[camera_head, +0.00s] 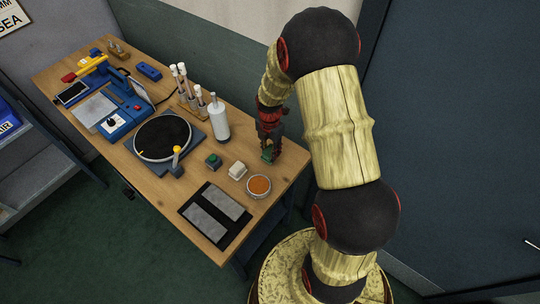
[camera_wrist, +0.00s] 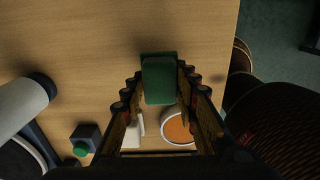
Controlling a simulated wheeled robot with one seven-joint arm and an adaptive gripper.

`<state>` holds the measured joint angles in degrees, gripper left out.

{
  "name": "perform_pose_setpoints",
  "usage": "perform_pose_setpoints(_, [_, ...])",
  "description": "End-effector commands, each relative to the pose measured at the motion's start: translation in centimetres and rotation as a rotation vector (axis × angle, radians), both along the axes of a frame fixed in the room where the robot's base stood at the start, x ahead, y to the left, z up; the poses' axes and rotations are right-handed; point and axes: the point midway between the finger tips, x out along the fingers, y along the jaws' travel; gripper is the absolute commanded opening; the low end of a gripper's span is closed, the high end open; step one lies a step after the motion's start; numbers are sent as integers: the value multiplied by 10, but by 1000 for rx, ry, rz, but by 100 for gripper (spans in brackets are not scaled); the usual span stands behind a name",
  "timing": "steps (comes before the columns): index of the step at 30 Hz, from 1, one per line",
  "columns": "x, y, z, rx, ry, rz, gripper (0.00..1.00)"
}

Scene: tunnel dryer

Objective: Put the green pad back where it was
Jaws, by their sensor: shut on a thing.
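The green pad (camera_wrist: 159,80) is a small dark green block. In the wrist view it sits between the two fingers of my gripper (camera_wrist: 160,88), which is shut on it. In the head view my gripper (camera_head: 268,150) points down over the right part of the wooden table, with the green pad (camera_head: 268,154) low between its fingertips. I cannot tell whether the pad touches the tabletop.
Near the gripper are a white block (camera_head: 237,170), a dish of orange stuff (camera_head: 259,186), a box with a green button (camera_head: 213,161) and a white bottle (camera_head: 219,120). A round black turntable (camera_head: 162,138) stands further left.

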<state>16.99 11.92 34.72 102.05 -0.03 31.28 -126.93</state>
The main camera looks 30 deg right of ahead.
Motion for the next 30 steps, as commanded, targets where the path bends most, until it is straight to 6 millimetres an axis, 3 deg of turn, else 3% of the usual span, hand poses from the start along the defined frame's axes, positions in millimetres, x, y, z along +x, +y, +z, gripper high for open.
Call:
perform_pose_setpoints(6, [-1, 0, -30, 0, 2, 0, 6])
perform_pose_setpoints(17, [-1, 0, -33, 0, 1, 0, 6])
perform_pose_setpoints(18, [-1, 0, -33, 0, 1, 0, 31])
perform_pose_setpoints(27, [-1, 0, -33, 1, 1, 0, 48])
perform_pose_setpoints(30, [-1, 0, -33, 1, 1, 0, 48])
